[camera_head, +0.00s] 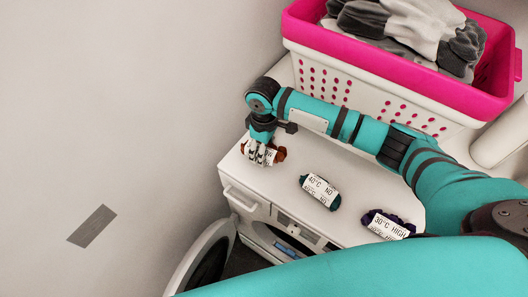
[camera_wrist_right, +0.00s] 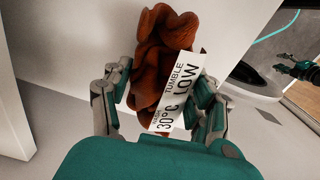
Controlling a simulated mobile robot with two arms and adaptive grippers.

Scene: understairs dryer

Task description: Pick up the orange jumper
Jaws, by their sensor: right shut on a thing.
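The orange-brown jumper (camera_head: 279,154) is a small bundle with a white care label, at the far left end of the white machine top (camera_head: 340,180). In the right wrist view the jumper (camera_wrist_right: 165,60) sits between both fingers, its label reading 30°C, tumble low. My right gripper (camera_head: 262,155) is shut on it, coming from above; the same gripper (camera_wrist_right: 157,105) fills the lower wrist view. I cannot tell whether the jumper touches the surface. A dark gripper (camera_wrist_right: 290,69), apparently my left one, shows small at the right edge of the wrist view.
A green bundle (camera_head: 320,193) and a purple bundle (camera_head: 388,224), both labelled, lie along the machine top. A white basket with a pink rim (camera_head: 400,72) holds grey cloth behind my arm. A round door (camera_head: 205,258) stands open below. Wall is on the left.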

